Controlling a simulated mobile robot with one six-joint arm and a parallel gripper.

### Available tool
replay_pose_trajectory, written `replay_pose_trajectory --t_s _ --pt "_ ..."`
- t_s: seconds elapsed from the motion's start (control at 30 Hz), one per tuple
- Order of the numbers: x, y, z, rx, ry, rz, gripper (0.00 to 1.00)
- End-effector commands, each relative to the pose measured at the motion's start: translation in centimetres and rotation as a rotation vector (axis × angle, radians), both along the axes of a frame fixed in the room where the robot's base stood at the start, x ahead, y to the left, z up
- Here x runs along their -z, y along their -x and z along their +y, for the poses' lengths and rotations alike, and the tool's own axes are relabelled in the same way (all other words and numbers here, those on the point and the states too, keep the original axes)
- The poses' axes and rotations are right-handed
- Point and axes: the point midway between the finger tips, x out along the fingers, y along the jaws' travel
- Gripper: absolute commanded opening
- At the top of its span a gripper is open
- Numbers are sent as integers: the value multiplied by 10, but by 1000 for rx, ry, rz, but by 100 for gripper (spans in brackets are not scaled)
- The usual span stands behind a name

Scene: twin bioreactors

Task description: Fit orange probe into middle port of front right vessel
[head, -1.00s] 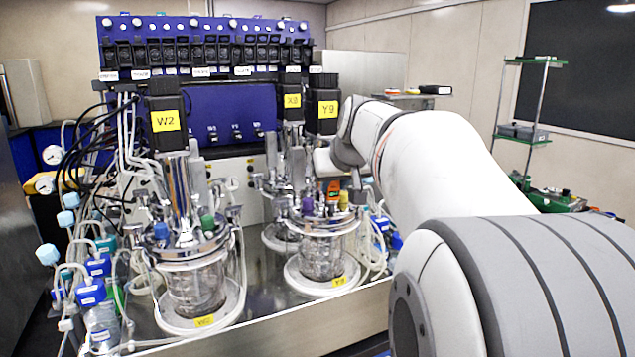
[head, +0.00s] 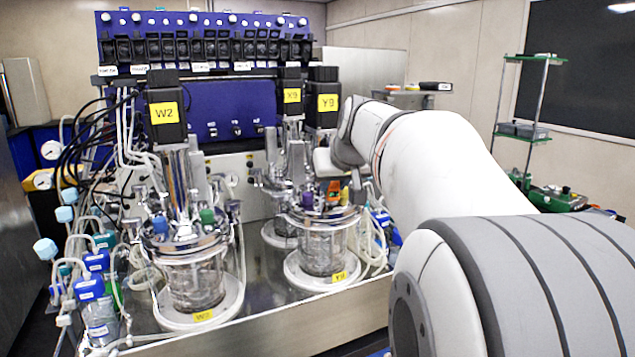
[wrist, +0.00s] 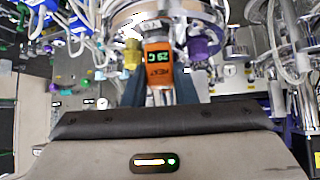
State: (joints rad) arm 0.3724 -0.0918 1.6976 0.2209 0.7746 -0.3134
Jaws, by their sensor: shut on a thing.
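The front right vessel (head: 322,252) is a glass jar with a metal lid, on a white round base with a yellow tag. The orange probe (head: 334,188) shows at its lid, between a purple plug (head: 307,198) and a yellow plug (head: 344,196). In the wrist view the orange probe (wrist: 158,62) has a small display with green figures. My gripper (wrist: 160,90) is shut on it, with dark fingers on both sides. The metal lid (wrist: 150,14) is just beyond the probe. The probe's lower end and the middle port are hidden, so I cannot tell whether it is seated.
The front left vessel (head: 195,285) with blue and green plugs stands to the left. Black motor blocks (head: 326,103) rise behind the right vessel. Tubes and blue-capped bottles (head: 90,290) crowd the left side. A green shelf stand (head: 525,130) is at the far right.

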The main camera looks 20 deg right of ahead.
Motion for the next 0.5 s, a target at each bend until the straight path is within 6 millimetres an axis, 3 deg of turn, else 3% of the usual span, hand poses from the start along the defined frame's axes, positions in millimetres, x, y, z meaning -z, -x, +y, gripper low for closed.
replay_pose_trajectory --t_s 0.4,0.43,0.5 --pt "5 0 0 0 0 -1 0" --pt "5 0 0 0 0 -1 26" --pt "4 0 0 0 0 -1 31"
